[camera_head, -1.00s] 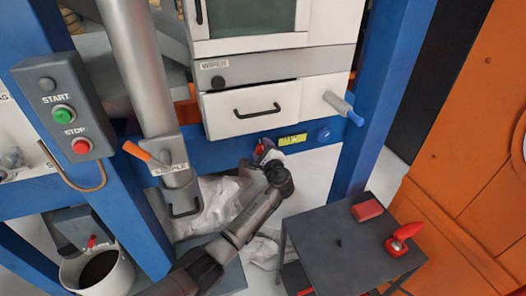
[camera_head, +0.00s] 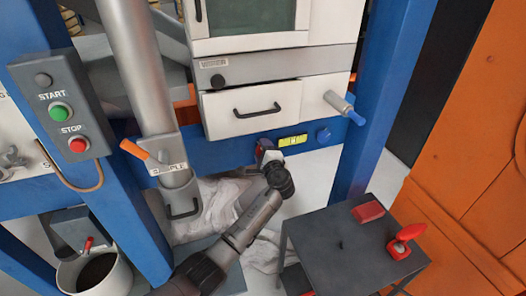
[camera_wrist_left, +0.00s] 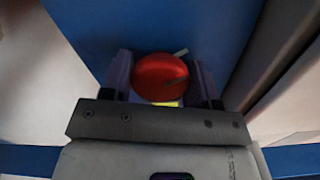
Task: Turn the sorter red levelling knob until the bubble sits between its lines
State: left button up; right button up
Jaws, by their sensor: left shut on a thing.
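The red levelling knob (camera_wrist_left: 160,77) shows in the left wrist view as a round red disc against the sorter's blue beam. My left gripper (camera_wrist_left: 163,86) is shut on it, one finger on each side. In the head view my left gripper (camera_head: 268,155) is at the blue beam, below the white drawer, and mostly hides the knob. The yellow-green bubble level (camera_head: 293,140) is on the beam just right of the gripper. Its bubble and lines are too small to read surely. My right gripper is not in view.
A blue knob (camera_head: 323,135) is right of the level. The white drawer (camera_head: 253,108) is above. A dark table (camera_head: 365,250) with red items stands at lower right. The START/STOP box (camera_head: 62,110) and the orange-handled sampler (camera_head: 172,170) are at left.

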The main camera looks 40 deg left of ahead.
pick_arm(q)
jog(key=o, duration=0.9)
jog(key=shift+o, duration=0.2)
jog(key=p+v, duration=0.4)
jog(key=v, duration=1)
jog(key=shift+p, duration=0.3)
jog(key=shift+w, duration=0.1)
